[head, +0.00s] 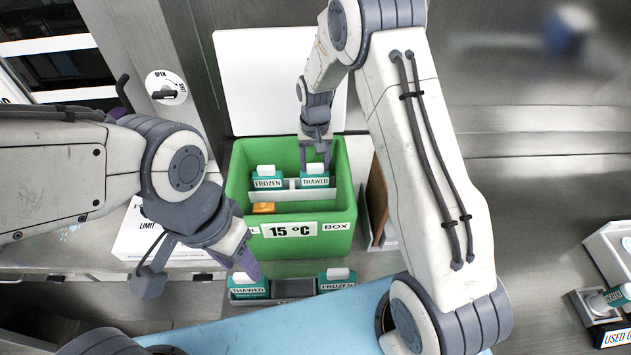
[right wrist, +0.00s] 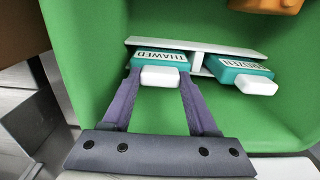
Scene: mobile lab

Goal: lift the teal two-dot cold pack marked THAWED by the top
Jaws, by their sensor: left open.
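A teal cold pack marked THAWED (head: 315,181) with a white cap stands in the back right slot of the green box (head: 343,243). My right gripper (head: 315,160) reaches down over it. In the right wrist view this THAWED pack (right wrist: 160,58) has its white cap between my right fingertips (right wrist: 160,78); I cannot tell whether they touch it. Another teal pack marked THAWED (head: 249,287) stands in front of the box. The dots on either pack are too small to make out.
An orange item (head: 263,208) lies in the box's front part. Another FROZEN pack (head: 337,280) stands in front. A white lid (head: 275,75) stands behind.

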